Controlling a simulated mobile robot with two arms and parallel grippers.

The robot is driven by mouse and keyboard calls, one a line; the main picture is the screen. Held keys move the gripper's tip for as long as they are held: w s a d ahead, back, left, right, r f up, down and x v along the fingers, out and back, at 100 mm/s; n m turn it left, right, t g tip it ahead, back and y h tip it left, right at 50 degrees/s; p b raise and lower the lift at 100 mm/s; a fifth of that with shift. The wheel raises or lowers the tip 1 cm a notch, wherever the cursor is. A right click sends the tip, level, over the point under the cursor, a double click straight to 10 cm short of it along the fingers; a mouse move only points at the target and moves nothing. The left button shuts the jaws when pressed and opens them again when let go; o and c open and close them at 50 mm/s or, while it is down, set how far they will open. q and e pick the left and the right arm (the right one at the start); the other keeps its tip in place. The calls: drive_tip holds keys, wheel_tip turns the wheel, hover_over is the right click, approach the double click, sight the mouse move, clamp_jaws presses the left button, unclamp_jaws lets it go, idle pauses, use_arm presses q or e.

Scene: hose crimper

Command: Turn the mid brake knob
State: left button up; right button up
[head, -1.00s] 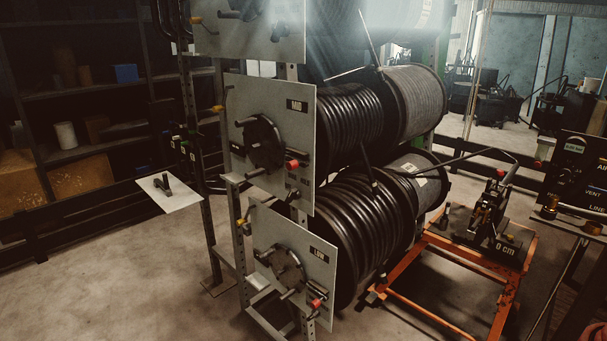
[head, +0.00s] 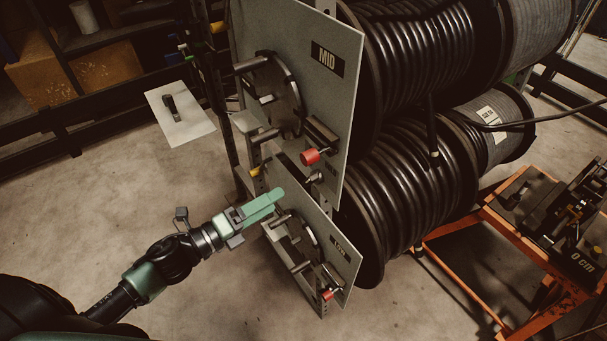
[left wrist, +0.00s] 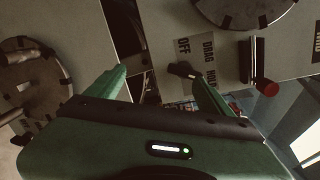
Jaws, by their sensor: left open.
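The mid brake knob (head: 314,177) is small and sits near the lower edge of the grey MID panel (head: 337,100), below the red-tipped crank (head: 312,155). In the left wrist view the knob (left wrist: 182,70) is dark, next to a label reading OFF, DRAG, HOLD. My left gripper (head: 280,198) is open and empty, with green fingers. In the head view it lies to the left of and below the knob, in front of the upper part of the LOW panel (head: 342,262). In the left wrist view the knob shows between the fingertips (left wrist: 160,75), beyond them and apart. My right gripper is out of view.
The MID hand wheel (head: 285,95) and the LOW hand wheel (head: 297,240) stick out near my left gripper. The LOW panel has its own red-tipped crank (head: 327,294). Hose reels (head: 400,220) stand behind the panels. An orange cart (head: 455,275) is at right.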

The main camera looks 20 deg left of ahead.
sight(305, 183)
use_arm(q)
drive_tip(key=w+d+r+p, duration=0.1)
drive_tip(key=d, duration=0.1)
drive_tip(key=w+d+r+m+h, duration=0.1)
drive_tip(key=w+d, duration=0.1)
drive_tip(key=w+d+r+m+p, duration=0.1)
drive_tip(key=d+r, duration=0.1)
drive_tip(key=shift+w+d+h+p, duration=0.15)
drive_tip(key=shift+w+h+p, duration=0.15)
drive_tip(key=shift+w+p, duration=0.05)
drive_tip(key=shift+w+d+f, duration=0.25)
drive_tip(key=shift+w, duration=0.1)
drive_tip(key=c, duration=1.4)
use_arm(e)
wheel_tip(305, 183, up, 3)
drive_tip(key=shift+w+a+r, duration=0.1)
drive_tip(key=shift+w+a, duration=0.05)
